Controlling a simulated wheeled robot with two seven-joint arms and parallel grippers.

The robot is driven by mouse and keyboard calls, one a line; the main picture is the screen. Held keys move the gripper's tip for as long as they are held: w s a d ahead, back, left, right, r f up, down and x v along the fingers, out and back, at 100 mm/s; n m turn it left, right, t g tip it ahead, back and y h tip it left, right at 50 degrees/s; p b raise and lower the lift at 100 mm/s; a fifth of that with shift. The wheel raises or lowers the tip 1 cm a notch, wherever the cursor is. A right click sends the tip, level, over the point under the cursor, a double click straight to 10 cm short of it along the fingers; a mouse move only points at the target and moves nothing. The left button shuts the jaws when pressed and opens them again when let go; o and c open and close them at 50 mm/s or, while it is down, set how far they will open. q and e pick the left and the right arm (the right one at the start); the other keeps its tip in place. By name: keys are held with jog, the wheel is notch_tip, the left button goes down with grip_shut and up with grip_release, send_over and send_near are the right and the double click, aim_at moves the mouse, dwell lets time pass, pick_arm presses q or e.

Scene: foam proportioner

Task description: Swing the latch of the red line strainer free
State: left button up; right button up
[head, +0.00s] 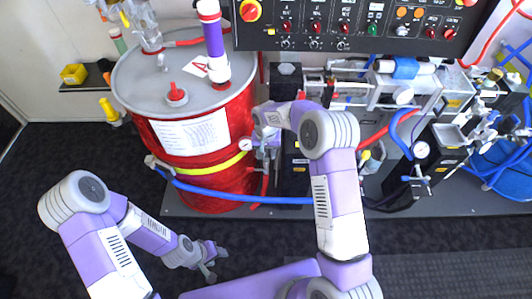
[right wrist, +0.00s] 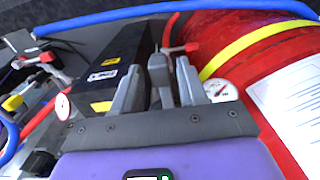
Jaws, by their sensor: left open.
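My right gripper (head: 268,143) is beside the red drum, in front of the black box. In the right wrist view, its two grey fingers (right wrist: 160,85) stand apart on either side of an upright grey part (right wrist: 158,72), probably on the strainer line. Contact with that part cannot be made out. A red T-shaped handle (right wrist: 182,48) is just beyond the fingertips. I cannot clearly tell the strainer's latch from the surrounding fittings; in the head view my gripper covers much of this spot. My left gripper (head: 210,262) is open and empty, low over the dark floor.
The red drum (head: 185,185) with a yellow band and a pressure gauge (head: 245,144) stands close to the right gripper. A blue hose (head: 240,198) crosses in front. A black box (right wrist: 115,72) is beside the fingers. The control panel (head: 360,28) is behind; floor at left is clear.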

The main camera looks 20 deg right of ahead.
grip_shut()
jog(key=shift+s+d+n, duration=0.1)
jog(key=shift+d+n, duration=0.15)
jog(key=shift+n, duration=0.4)
jog(key=shift+d+n, duration=0.25)
jog(key=shift+n, duration=0.4)
jog(key=shift+w+d+n+p, duration=0.35)
jog(key=shift+d+n, duration=0.25)
jog(key=shift+n, duration=1.25)
jog(key=shift+w+d+n+p, duration=0.3)
jog(key=shift+d+n, duration=0.3)
jog(key=shift+n, duration=1.3)
jog(key=shift+w+d+n+p, duration=0.3)
jog(key=shift+d+n, duration=0.3)
jog(key=shift+n, duration=1.25)
